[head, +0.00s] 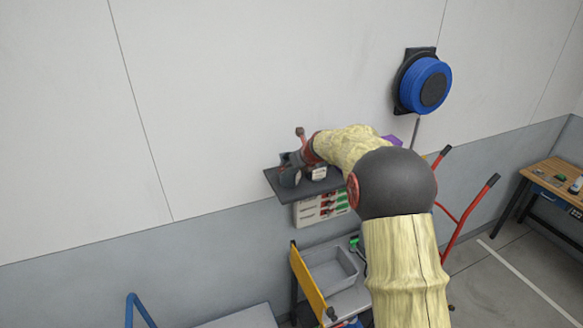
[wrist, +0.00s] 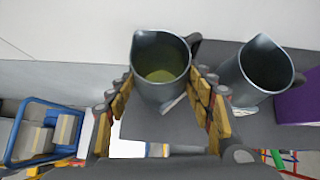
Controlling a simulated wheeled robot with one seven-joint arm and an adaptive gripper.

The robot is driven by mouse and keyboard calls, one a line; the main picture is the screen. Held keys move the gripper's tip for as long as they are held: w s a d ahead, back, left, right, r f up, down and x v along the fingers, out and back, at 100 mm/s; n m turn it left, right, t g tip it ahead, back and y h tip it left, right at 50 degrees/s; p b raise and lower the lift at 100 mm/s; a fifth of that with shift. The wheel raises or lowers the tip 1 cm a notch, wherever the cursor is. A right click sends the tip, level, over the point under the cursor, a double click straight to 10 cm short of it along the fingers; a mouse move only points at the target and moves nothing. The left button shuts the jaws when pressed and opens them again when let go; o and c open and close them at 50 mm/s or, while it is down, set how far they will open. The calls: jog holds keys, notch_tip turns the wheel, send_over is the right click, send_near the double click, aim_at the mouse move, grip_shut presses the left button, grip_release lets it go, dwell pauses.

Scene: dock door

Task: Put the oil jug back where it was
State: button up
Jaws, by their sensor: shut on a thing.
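In the wrist view, a dark grey jug (wrist: 150,91) with yellowish-green liquid in it stands upright between the yellow-padded fingers of my gripper (wrist: 163,80). My gripper is shut on this jug. Its handle is at the upper right. A second, similar grey jug (wrist: 240,86) stands close by on the right, and its inside looks grey. Below the held jug is a dark shelf (wrist: 150,126); I cannot tell whether its base touches. In the head view, my gripper (head: 294,163) is over the left end of the wall shelf (head: 327,184), where the jugs are small and partly hidden.
A purple box (wrist: 302,100) stands right of the second jug. Below are a grey bin (head: 331,271) and a yellow panel (head: 308,283). A red hand truck (head: 466,215) and blue hose reel (head: 425,85) are to the right.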

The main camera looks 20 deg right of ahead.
jog(key=o, duration=1.4)
jog(key=shift+c, duration=0.2)
jog(key=shift+r, duration=0.1)
jog(key=shift+s+r, duration=0.15)
jog(key=shift+r, duration=0.05)
jog(key=b+v, duration=0.1)
jog(key=v, duration=1)
jog(key=shift+s+r+b, duration=0.25)
jog(key=shift+s+b, duration=0.05)
jog(key=shift+b, duration=0.1)
